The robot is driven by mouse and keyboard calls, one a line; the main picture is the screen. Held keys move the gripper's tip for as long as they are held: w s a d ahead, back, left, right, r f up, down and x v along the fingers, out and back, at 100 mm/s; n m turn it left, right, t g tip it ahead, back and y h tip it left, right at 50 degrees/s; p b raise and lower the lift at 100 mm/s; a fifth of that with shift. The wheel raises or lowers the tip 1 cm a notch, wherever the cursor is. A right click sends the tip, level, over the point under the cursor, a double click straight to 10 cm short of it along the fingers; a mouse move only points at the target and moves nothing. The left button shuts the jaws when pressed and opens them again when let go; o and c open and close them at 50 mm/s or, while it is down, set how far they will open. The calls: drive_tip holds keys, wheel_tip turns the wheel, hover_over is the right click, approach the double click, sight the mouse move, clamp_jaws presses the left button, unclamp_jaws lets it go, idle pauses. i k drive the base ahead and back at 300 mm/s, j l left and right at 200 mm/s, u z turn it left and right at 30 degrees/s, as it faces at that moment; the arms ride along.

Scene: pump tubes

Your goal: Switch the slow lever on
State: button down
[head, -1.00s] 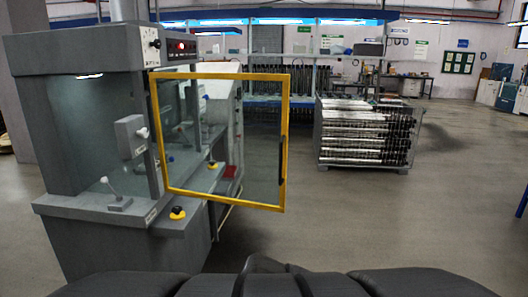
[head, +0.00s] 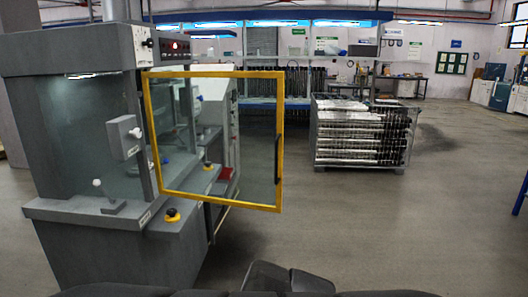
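A grey machine (head: 70,235) stands at the left with an open-fronted bay. A lever with a white knob (head: 97,183) rises from a small base on the bay's ledge. Its knob tilts to the left. A grey box with a small white-tipped lever (head: 136,133) is mounted higher, by the bay's right post. Labels near both are too small to read, so I cannot tell which is the slow lever. My gripper is not in view; only dark parts of my own body show along the bottom edge.
A yellow-framed clear door (head: 280,130) stands swung out to the right of the bay. A yellow and black button (head: 172,214) sits on the ledge's right part. A rack of metal tubes (head: 360,135) stands farther back. The floor (head: 400,230) at right is clear.

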sight(97, 183)
drive_tip(key=k+u, duration=0.2)
drive_tip(key=u, duration=1.05)
drive_tip(key=i+j, duration=0.15)
drive_tip(key=i, duration=0.3)
drive_tip(key=i+j+z, duration=0.1)
drive_tip(key=i, duration=0.4)
drive_tip(key=i+j, duration=0.25)
drive_tip(key=i, duration=0.2)
drive_tip(key=i+j+z, duration=0.15)
drive_tip(key=i, duration=0.3)
